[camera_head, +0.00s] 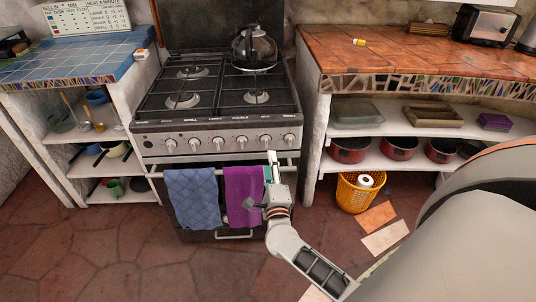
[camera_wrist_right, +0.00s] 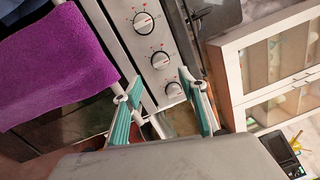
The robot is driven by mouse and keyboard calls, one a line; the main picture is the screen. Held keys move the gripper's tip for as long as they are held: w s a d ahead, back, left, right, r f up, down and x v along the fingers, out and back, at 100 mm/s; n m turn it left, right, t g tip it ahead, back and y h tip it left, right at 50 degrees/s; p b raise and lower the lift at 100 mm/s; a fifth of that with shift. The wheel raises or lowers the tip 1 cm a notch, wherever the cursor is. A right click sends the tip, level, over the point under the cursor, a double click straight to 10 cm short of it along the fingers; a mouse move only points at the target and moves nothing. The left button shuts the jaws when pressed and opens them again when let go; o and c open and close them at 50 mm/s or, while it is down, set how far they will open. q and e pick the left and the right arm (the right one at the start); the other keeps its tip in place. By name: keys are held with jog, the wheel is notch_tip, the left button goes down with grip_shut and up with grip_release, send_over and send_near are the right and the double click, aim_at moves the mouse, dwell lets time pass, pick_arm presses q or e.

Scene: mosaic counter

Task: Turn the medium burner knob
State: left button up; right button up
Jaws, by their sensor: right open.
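The stove's front panel (camera_head: 228,140) carries a row of several round knobs. Their labels are too small to read, so I cannot tell which knob is the medium burner's. My right gripper (camera_head: 271,168) is in front of the stove, just below the fifth knob from the left (camera_head: 265,139), near the purple towel. In the right wrist view the gripper (camera_wrist_right: 162,90) is open with teal pads and nothing between them. My left gripper is out of view.
A towel bar runs below the knobs, with a blue towel (camera_head: 192,198) and a purple towel (camera_head: 244,196) hanging from it. A kettle (camera_head: 254,46) stands on the back right burner. Counters flank the stove. An orange basket (camera_head: 357,195) stands on the floor at right.

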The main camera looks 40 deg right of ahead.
jog(key=v, duration=0.3)
jog(key=shift+s+a, duration=0.15)
jog(key=shift+s, duration=0.1)
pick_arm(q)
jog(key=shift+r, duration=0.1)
